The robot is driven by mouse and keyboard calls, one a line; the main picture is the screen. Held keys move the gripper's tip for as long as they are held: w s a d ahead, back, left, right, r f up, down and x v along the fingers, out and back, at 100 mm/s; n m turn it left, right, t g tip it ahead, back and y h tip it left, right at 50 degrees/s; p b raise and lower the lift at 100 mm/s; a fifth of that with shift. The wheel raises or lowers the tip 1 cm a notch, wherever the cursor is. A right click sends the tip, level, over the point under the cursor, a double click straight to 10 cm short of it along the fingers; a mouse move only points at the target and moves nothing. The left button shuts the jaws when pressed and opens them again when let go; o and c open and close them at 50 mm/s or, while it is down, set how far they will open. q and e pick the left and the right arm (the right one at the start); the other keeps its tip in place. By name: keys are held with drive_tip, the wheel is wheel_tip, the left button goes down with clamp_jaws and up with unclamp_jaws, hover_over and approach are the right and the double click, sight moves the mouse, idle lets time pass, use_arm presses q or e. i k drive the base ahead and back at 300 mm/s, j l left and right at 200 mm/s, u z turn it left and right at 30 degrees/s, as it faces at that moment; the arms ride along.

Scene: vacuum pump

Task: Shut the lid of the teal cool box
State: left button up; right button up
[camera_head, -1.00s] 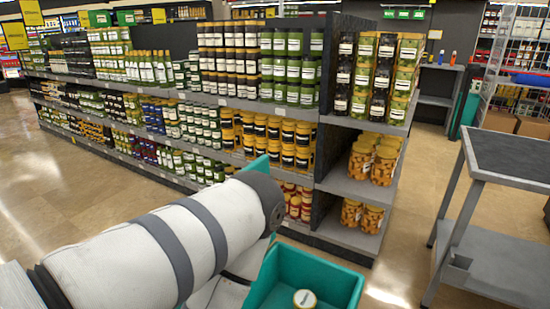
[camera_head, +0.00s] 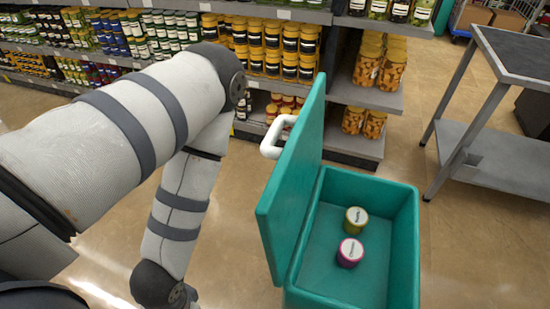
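The teal cool box (camera_head: 403,250) stands on the floor at the lower right of centre. Its lid (camera_head: 293,185) is open and stands nearly upright along the box's left side. A white handle (camera_head: 273,140) sticks out from the lid's outer face. Inside the box are a yellow-sided jar (camera_head: 355,218) and a magenta-sided jar (camera_head: 350,252), both with white tops. My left arm comes in from the left, bends near the shelf and drops to the lower edge, left of the lid and apart from it. Neither of my grippers is in the picture.
Shelves of jars (camera_head: 300,14) run behind the box. A grey metal cart (camera_head: 495,165) stands at the right. Tan floor (camera_head: 235,240) is clear between my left arm and the box, and between the box and the cart.

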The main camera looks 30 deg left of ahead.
sight(280, 211)
drive_tip(key=j+z, duration=0.2)
drive_tip(key=j, duration=0.25)
drive_tip(key=k+j+z, duration=0.2)
drive_tip(key=j, duration=0.2)
drive_tip(key=j+z, duration=0.15)
drive_tip(key=j, duration=0.3)
drive_tip(key=k+j+z, duration=0.2)
drive_tip(key=j, duration=0.2)
drive_tip(key=i, duration=0.1)
